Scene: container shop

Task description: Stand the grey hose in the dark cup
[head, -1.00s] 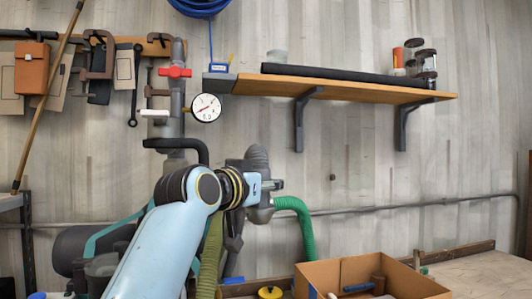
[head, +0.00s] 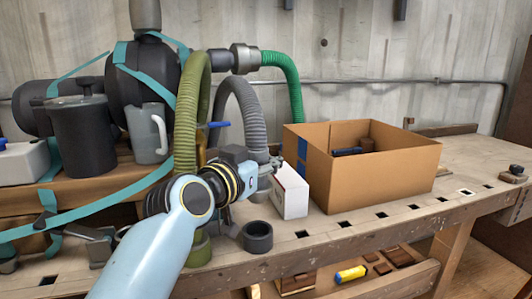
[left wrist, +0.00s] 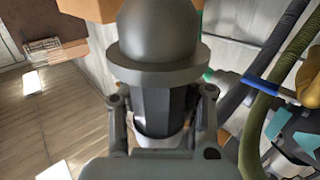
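The grey hose (head: 246,97) is ribbed and arches up behind the olive hose, then comes down to my left gripper (head: 268,168). My left gripper is shut on its end, just above the bench. In the left wrist view a dark grey end piece with a flange and rounded dome (left wrist: 158,35) sits between the fingers (left wrist: 163,115). The dark cup (head: 258,237) is short and round, stands upright near the bench's front edge, and is open on top. The held end is above and a little behind it, apart from it. My right gripper is not in view.
A white box (head: 290,193) stands close right of the gripper, before an open cardboard box (head: 385,185). The olive hose (head: 188,120) rises left of the gripper. A green hose (head: 290,82) hangs behind.

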